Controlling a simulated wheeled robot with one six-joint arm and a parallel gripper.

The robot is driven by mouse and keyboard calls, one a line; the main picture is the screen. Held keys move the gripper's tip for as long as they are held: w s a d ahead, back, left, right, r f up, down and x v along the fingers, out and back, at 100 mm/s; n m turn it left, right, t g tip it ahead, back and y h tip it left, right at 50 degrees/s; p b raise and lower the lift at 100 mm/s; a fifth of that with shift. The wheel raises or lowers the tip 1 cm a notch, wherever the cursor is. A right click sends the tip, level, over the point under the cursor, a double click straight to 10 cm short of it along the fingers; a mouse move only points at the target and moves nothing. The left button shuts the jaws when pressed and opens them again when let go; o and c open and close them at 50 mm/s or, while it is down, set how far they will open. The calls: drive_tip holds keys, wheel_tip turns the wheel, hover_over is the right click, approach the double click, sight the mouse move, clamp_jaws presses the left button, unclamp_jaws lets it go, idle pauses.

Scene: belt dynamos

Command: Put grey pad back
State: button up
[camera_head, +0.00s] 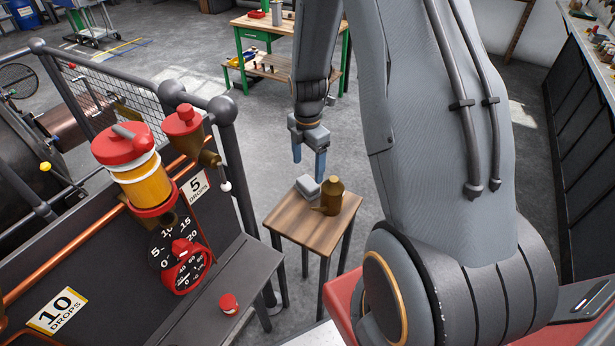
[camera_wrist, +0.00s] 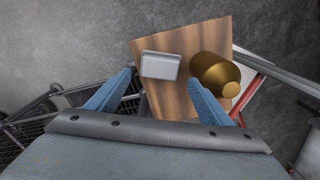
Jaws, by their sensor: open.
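The grey pad (camera_head: 308,188) is a small light block lying on a small wooden table (camera_head: 292,226). In the wrist view the pad (camera_wrist: 160,66) lies near the left part of the tabletop (camera_wrist: 180,106). My gripper (camera_head: 309,166) is above the table, pointing down, with blue fingers apart and nothing between them. In the wrist view the open fingers (camera_wrist: 157,92) sit either side below the pad, apart from it. A brass oil can (camera_head: 332,196) stands right beside the pad on the same table. It also shows in the wrist view (camera_wrist: 214,72).
A dark panel at left bears a yellow oiler with a red cap (camera_head: 138,170), a brass cup with a red lid (camera_head: 190,135) and a red dial (camera_head: 186,264). A red knob (camera_head: 229,303) sits on a grey ledge (camera_head: 215,290). A green bench (camera_head: 262,38) stands behind. Floor around the table is mostly clear.

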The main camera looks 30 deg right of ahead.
sight(308, 182)
drive_tip(key=s+a+r+m, duration=0.5)
drive_tip(key=s+r+m, duration=0.2)
drive_tip(key=m, duration=0.3)
drive_tip(key=s+a+r+m+t, duration=0.1)
drive_tip(key=s+a+r+m, duration=0.4)
drive_tip(key=s+r+m, duration=0.2)
drive_tip(key=shift+s+a+r+m+b, duration=0.4)
drive_tip(key=shift+s+m, duration=0.6)
drive_tip(key=shift+m, duration=0.6)
